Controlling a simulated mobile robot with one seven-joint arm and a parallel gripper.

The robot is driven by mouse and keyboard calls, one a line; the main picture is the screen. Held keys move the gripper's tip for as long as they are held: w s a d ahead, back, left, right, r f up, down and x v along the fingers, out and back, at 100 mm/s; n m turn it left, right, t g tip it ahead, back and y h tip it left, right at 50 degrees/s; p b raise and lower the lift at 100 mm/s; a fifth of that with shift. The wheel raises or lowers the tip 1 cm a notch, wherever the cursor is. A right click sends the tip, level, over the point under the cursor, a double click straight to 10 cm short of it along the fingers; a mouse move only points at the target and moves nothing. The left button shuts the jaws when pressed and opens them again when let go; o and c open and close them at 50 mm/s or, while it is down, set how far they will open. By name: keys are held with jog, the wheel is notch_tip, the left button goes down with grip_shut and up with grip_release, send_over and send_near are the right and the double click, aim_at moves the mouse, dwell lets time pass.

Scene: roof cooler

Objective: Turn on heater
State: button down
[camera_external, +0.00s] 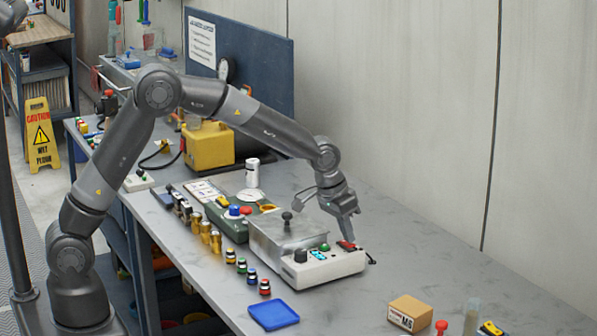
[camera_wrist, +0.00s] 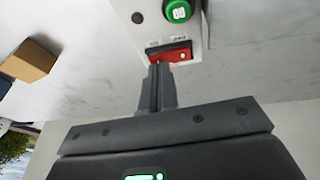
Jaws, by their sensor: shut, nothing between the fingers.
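The heater looks to be the white box (camera_external: 330,266) with a metal top, on the grey bench. Its front panel has a black knob, a small blue display, a green button (camera_external: 324,247) and a red rocker switch (camera_external: 346,245). In the wrist view the red switch (camera_wrist: 170,52) sits below the green button (camera_wrist: 178,11). My gripper (camera_external: 350,238) points down over the right end of the panel. Its fingers (camera_wrist: 158,68) are shut with nothing between them, and their tips are at the edge of the red switch. I cannot tell whether they touch it.
A blue tray (camera_external: 273,315) and a cardboard box (camera_external: 410,312) lie on the bench nearer the camera. Several small coloured cylinders line the front edge. A green device (camera_external: 237,230) stands left of the white box.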

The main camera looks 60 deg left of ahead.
jog(key=shift+d+f+y, duration=0.35)
jog(key=shift+f+y, duration=0.05)
jog(key=shift+y, duration=0.1)
jog(key=shift+a, duration=0.1)
jog(key=shift+a+r, duration=0.1)
jog(key=shift+a+r, duration=0.15)
jog(key=shift+a, duration=0.5)
jog(key=shift+r, duration=0.3)
jog(key=w+d+v, duration=0.1)
jog(key=d+v, duration=0.1)
jog(key=v, duration=1.1)
jog(key=shift+r, duration=0.2)
jog(key=shift+s, duration=0.1)
